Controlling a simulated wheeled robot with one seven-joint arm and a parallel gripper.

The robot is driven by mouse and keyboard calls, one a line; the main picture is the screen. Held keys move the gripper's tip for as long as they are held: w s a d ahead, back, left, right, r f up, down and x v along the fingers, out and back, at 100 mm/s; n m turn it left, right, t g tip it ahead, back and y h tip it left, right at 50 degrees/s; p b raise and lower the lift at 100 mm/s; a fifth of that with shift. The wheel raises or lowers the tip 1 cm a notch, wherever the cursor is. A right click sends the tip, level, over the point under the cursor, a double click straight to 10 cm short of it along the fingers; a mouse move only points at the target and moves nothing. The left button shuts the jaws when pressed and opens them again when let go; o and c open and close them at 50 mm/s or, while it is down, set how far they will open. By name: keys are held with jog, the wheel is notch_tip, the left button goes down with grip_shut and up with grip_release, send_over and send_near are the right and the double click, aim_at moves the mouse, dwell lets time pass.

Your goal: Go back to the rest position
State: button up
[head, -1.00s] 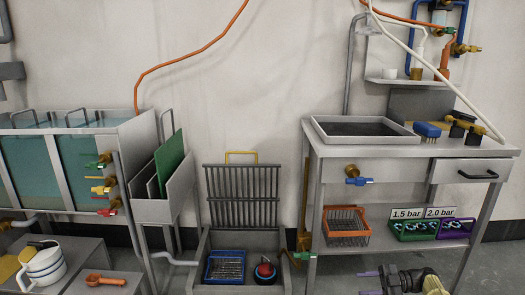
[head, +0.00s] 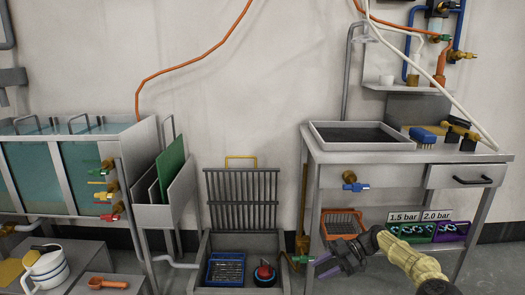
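My gripper (head: 325,266) is in the lower right of the head view, with dark fingers and purple tips pointing left. The two tips are apart with nothing seen between them. It is in front of the steel sink table, just below the orange wire basket (head: 342,222). My pale yellow forearm reaches in from the bottom right corner.
A sink table (head: 380,168) stands at right, with green and purple bins (head: 452,231) on its shelf. A floor sink (head: 283,240) holds a blue basket (head: 225,270). Water tanks (head: 85,180) and a low bench with a jug (head: 46,268) stand at left.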

jog(key=s+a+r+m+h+p, duration=0.2)
jog(key=s+a+r+m+h, duration=0.15)
jog(key=s+a, duration=0.2)
jog(key=s+a+r+m+h+p, duration=0.3)
jog(key=s+a+h, duration=0.15)
jog(key=a, duration=0.25)
jog(key=s+d+r+m+t+h+p, duration=0.35)
jog(key=s+r+m, duration=0.4)
jog(key=s, duration=0.25)
jog(key=s+d+r+m+t+h+p, duration=0.2)
jog(key=s+d+r+m+p, duration=0.3)
jog(key=s+m, duration=0.4)
notch_tip(320, 180, up, 38)
jog(key=s+n+p, duration=0.1)
jog(key=p, duration=3.5)
jog(key=shift+r, duration=0.15)
jog(key=shift+y, duration=0.25)
jog(key=shift+c, duration=0.6)
